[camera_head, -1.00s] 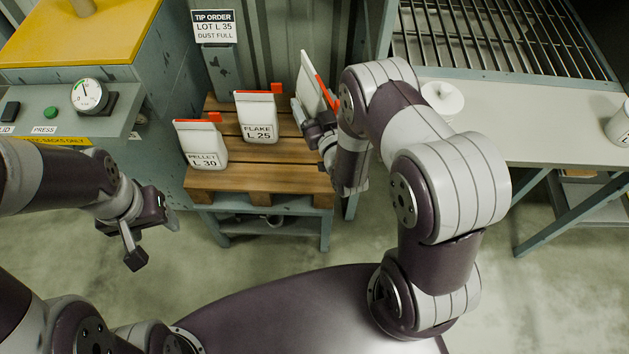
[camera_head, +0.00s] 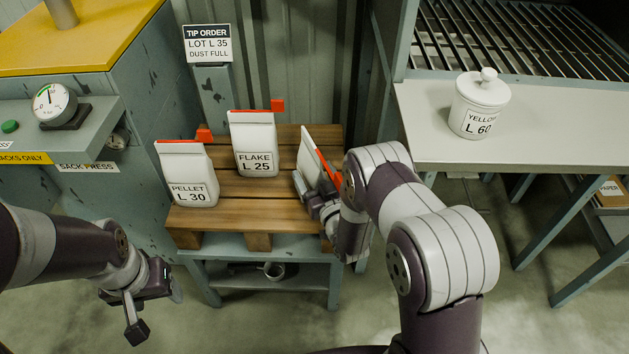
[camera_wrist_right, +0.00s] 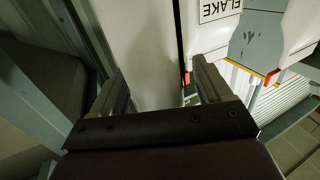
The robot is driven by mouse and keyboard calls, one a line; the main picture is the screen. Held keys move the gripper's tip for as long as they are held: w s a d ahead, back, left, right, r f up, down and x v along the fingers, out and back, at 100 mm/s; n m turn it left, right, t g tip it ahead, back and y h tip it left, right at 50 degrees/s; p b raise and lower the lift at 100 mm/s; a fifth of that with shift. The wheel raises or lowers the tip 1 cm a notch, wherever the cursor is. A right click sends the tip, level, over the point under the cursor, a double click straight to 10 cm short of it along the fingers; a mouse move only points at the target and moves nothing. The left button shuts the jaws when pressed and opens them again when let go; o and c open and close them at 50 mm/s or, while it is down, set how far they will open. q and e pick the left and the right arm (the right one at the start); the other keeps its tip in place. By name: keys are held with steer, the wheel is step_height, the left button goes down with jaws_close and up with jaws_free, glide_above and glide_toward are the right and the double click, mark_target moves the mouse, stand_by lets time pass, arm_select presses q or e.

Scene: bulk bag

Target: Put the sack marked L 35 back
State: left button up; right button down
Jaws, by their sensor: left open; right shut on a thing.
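My right gripper (camera_head: 318,192) is shut on a white sack (camera_head: 309,150) with a red stripe, at the right end of the wooden pallet (camera_head: 240,217). The sack is turned edge-on and leans; its label is hidden, and I cannot tell whether it rests on the slats. In the right wrist view its pale face (camera_wrist_right: 140,45) lies between the fingers (camera_wrist_right: 158,88). The sacks FLAKE L 25 (camera_head: 253,140) and PELLET L 30 (camera_head: 187,175) stand upright on the pallet to its left. My left gripper (camera_head: 150,312) is open and empty, left of the pallet stand.
A sign (camera_head: 207,44) reads TIP ORDER, LOT L 35, DUST FULL. A sack press (camera_head: 85,100) stands left. A bench (camera_head: 425,135) at right bears a lidded jar marked YELLOW L 60 (camera_head: 480,105); a grate (camera_head: 520,40) lies behind it.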

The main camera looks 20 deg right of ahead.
steer(key=shift+f, duration=0.1)
steer(key=shift+f, duration=0.2)
jaws_free()
steer(key=shift+r, duration=0.3)
steer(key=s+d+p, duration=0.1)
steer(key=s+p, duration=0.1)
steer(key=s, duration=1)
steer(key=shift+d, duration=0.2)
steer(key=shift+f, duration=0.1)
